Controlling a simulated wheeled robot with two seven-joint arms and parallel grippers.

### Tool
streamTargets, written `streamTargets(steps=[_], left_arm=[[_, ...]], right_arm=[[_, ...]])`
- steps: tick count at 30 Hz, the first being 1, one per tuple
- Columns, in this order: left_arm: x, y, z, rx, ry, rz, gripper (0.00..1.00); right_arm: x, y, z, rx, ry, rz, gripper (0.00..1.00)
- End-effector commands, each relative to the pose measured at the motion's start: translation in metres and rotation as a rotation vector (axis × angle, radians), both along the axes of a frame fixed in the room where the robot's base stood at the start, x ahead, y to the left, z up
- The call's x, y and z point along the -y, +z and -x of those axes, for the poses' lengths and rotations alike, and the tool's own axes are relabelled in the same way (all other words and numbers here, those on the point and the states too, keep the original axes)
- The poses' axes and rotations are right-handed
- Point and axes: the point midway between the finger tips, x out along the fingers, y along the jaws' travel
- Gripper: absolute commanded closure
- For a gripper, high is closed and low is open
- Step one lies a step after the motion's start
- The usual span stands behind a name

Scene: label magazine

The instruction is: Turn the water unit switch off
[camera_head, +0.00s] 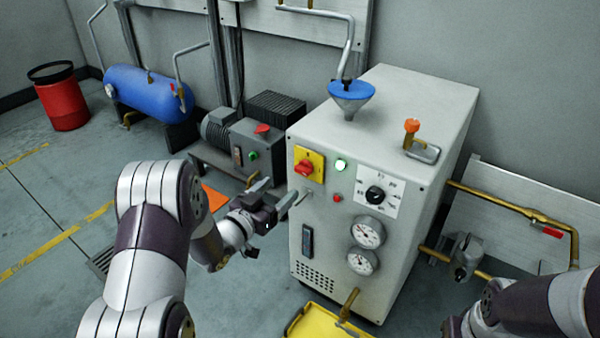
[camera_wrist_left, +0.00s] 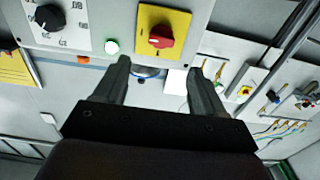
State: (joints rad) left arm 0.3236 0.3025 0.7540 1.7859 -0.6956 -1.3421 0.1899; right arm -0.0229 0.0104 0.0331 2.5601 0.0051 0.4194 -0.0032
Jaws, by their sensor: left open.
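The water unit (camera_head: 375,120) is a light grey cabinet in the middle of the head view. On its front panel, a red rotary switch (camera_head: 304,168) sits on a yellow plate (camera_head: 317,157). The red switch also shows in the left wrist view (camera_wrist_left: 161,37), beyond the fingertips. A green lamp (camera_head: 341,165) beside it looks lit. My left gripper (camera_head: 283,193) is open and empty, in front of the panel, a little below the switch and apart from it. Its two fingers show in the wrist view (camera_wrist_left: 160,70). My right arm enters at lower right; its fingers are not visible.
A dial (camera_head: 375,195) and two gauges (camera_head: 367,232) are on the panel. A blue funnel (camera_head: 352,90) is on top. A motor unit (camera_head: 245,140) stands behind left. Brass pipes (camera_head: 510,205) run at right. A yellow tray (camera_head: 315,322) lies below.

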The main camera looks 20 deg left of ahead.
Motion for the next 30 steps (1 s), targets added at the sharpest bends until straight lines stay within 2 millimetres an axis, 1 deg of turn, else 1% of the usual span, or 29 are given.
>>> streamTargets(steps=[1,6,9,12,16,23,24,26,27,28,30], left_arm=[[0.006,-0.006,-0.012,0.002,-0.005,-0.002,0.30],[0.020,-0.006,-0.054,0.000,-0.002,-0.002,0.30],[0.027,-0.005,-0.073,-0.001,0.000,-0.001,0.30],[0.031,-0.004,-0.086,-0.002,0.000,-0.001,0.30],[0.034,-0.002,-0.093,-0.003,0.002,-0.001,0.30],[0.034,-0.001,-0.094,-0.004,0.002,-0.001,0.30],[0.034,-0.001,-0.094,-0.004,0.002,-0.001,0.43],[0.034,-0.001,-0.094,-0.004,0.002,-0.001,0.62],[0.034,-0.001,-0.094,-0.004,0.002,-0.001,0.75],[0.034,-0.001,-0.094,-0.004,0.002,-0.001,0.81],[0.034,-0.001,-0.094,-0.004,0.002,-0.001,0.81]], right_arm=[[0.000,-0.010,0.000,0.000,0.000,0.000,0.57],[0.000,-0.026,0.000,-0.001,0.000,0.000,0.57],[0.000,-0.032,0.000,-0.001,0.000,0.000,0.57],[0.000,-0.035,0.000,-0.001,0.000,0.000,0.57],[0.000,-0.036,0.000,0.000,0.000,0.000,0.57],[0.000,-0.036,0.000,0.000,0.000,0.000,0.57],[0.000,-0.036,0.000,0.000,0.000,0.000,0.57],[0.000,-0.036,0.000,0.000,0.000,0.000,0.57],[0.000,-0.036,0.000,0.000,0.000,0.000,0.57],[0.000,-0.036,0.000,0.000,0.000,0.000,0.57],[0.000,-0.036,0.000,0.000,0.000,0.000,0.57]])
